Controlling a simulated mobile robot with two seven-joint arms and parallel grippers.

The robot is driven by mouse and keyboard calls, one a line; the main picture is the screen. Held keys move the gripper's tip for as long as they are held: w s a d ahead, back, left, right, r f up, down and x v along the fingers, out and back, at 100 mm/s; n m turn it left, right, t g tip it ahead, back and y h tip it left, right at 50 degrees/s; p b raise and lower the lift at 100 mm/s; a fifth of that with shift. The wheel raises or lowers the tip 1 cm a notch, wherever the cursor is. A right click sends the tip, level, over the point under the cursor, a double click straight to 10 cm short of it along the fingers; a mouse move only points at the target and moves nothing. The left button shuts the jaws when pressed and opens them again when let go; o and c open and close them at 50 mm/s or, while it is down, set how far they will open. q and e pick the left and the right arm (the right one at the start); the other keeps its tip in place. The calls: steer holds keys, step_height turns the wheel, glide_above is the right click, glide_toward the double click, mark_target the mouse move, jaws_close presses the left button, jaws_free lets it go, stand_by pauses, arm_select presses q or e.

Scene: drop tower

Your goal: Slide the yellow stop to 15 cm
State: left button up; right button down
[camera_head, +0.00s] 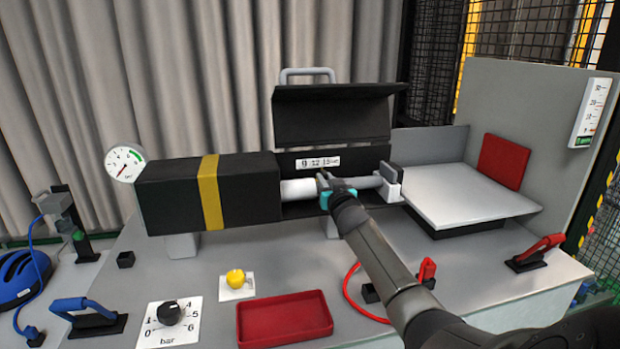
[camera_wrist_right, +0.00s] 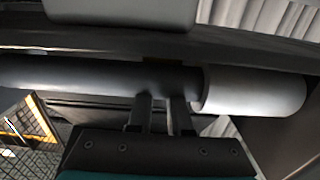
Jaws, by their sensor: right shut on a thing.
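A white scale strip (camera_head: 318,161) with small marks, seemingly in centimetres, sits on the black housing under a raised black lid (camera_head: 335,115). I cannot make out a yellow stop along it. My right gripper (camera_head: 326,186) is in front of the rod below the scale. In the right wrist view, the fingers (camera_wrist_right: 161,112) reach the dark grey rod (camera_wrist_right: 85,78) beside a white cylinder (camera_wrist_right: 250,91). They are shut on a small dark piece at the rod, largely hidden by the fingers. The white cylinder also shows in the head view (camera_head: 298,190). My left gripper is not in view.
A black box with a yellow band (camera_head: 209,192) stands left of the rod. A yellow knob (camera_head: 235,278), a red tray (camera_head: 284,320) and a pressure dial (camera_head: 171,313) are in front. A white platform (camera_head: 470,196) and red pad (camera_head: 503,162) are at right.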

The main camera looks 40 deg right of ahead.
steer(key=shift+s+d, duration=0.1)
steer(key=shift+d, duration=0.1)
steer(key=c, duration=0.8)
jaws_free()
steer(key=shift+d, duration=0.1)
steer(key=shift+c, duration=0.2)
steer(key=shift+s+a+f, duration=0.1)
steer(key=shift+s+a, duration=0.3)
steer(key=shift+s, duration=0.05)
steer(key=v, duration=1.4)
steer(key=shift+s, duration=0.15)
